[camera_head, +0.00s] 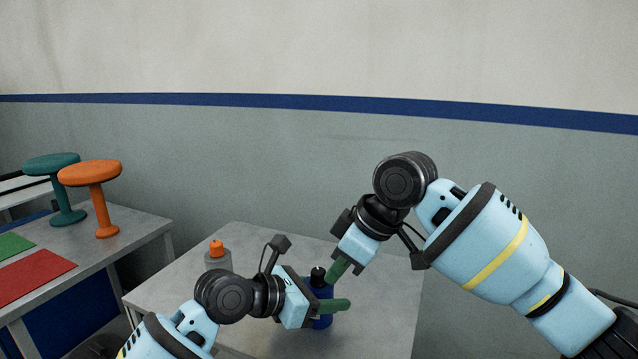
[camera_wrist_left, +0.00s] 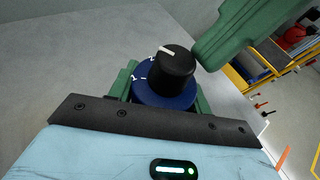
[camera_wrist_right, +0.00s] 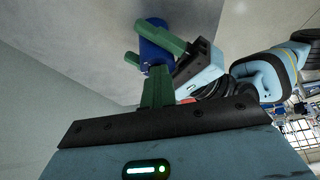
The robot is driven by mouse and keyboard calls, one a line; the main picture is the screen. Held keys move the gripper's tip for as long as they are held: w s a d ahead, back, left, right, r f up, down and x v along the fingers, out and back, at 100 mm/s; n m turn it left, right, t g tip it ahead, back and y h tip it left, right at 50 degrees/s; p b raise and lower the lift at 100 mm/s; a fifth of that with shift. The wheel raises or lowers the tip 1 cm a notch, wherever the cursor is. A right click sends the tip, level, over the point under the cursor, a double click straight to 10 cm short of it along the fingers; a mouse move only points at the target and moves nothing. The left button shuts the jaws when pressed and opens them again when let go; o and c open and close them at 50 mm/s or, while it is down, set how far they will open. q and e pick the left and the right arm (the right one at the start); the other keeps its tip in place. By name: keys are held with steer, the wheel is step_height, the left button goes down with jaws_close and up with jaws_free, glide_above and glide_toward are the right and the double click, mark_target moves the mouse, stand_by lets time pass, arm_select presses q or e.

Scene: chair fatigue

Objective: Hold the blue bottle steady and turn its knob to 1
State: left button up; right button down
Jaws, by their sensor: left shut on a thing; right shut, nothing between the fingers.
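The knob's white line points up-left, away from the "1" at the collar's left. My right gripper (camera_head: 338,270) is shut and empty, its fingertips close beside the knob; I cannot tell whether they touch. In the right wrist view, the bottle (camera_wrist_right: 155,45) is beyond my right fingers, and its knob is hidden.
A grey bottle with an orange top (camera_head: 217,255) stands on the same table, left of the blue bottle. A second table (camera_head: 130,236) at the left carries an orange stool (camera_head: 90,174), a teal stool (camera_head: 54,163) and red and green mats. The wall is behind.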

arm_select(q)
steer(key=shift+d, duration=0.1)
arm_select(e)
steer(key=shift+w+d, duration=0.1)
steer(key=shift+w, duration=0.2)
steer(key=shift+s+d, duration=0.1)
steer(key=shift+d, duration=0.3)
steer(key=shift+r, duration=0.1)
step_height(320, 180, up, 6)
steer(key=shift+s+f, duration=0.1)
stand_by(0.4)
arm_select(q)
steer(key=o, duration=1.4)
